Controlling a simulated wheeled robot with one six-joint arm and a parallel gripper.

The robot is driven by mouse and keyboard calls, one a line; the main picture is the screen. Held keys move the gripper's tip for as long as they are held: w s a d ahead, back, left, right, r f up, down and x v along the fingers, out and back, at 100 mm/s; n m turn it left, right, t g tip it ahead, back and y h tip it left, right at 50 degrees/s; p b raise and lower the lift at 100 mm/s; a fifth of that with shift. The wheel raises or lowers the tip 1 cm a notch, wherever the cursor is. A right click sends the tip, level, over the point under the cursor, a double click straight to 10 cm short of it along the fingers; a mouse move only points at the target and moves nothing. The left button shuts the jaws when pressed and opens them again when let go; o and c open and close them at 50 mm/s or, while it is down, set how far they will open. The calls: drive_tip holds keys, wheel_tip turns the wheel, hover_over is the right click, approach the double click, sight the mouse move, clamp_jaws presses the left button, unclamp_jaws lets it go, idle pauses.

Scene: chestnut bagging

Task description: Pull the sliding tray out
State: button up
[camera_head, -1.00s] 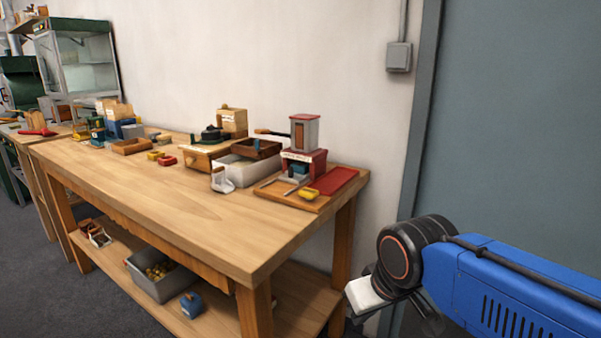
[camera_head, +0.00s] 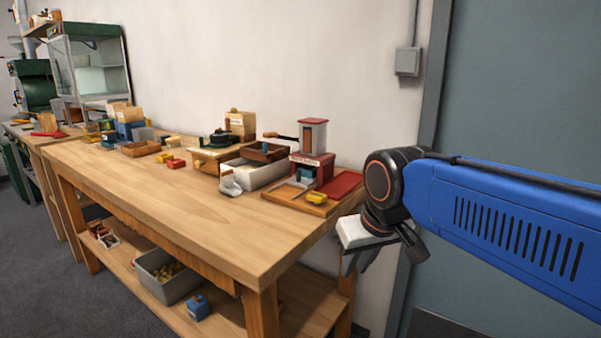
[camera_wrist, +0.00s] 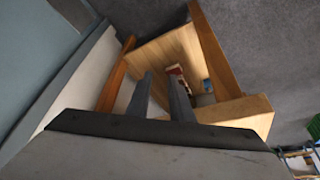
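Several trays stand on the wooden bench, and I cannot tell for sure which one slides. A brown wooden tray (camera_head: 264,152) sits over a pale grey bin (camera_head: 258,174). A red-and-grey dispenser (camera_head: 313,152) stands right of it on a flat wooden tray (camera_head: 300,197), with a red panel (camera_head: 341,184) and a yellow block (camera_head: 317,197). My gripper (camera_head: 357,266) hangs off the bench's right end, pointing down, apart from these things. In the wrist view its two fingers (camera_wrist: 162,80) are spread with nothing between them, above the bench's lower shelf area.
The wooden bench (camera_head: 200,215) has a clear front half. Its lower shelf holds a grey bin of chestnuts (camera_head: 166,276) and a blue block (camera_head: 198,307). A grey-blue door (camera_head: 520,90) and its frame are close to my arm. A glass cabinet (camera_head: 92,65) stands far left.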

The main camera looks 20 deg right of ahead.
drive_tip(key=w+r, duration=1.4)
drive_tip(key=m, duration=0.2)
approach(299, 172)
drive_tip(key=shift+h, duration=0.3)
drive_tip(key=x, duration=0.9)
drive_tip(key=shift+w+a+f, duration=0.15)
drive_tip(key=shift+a+f, duration=0.05)
drive_tip(key=shift+a, duration=0.05)
clamp_jaws()
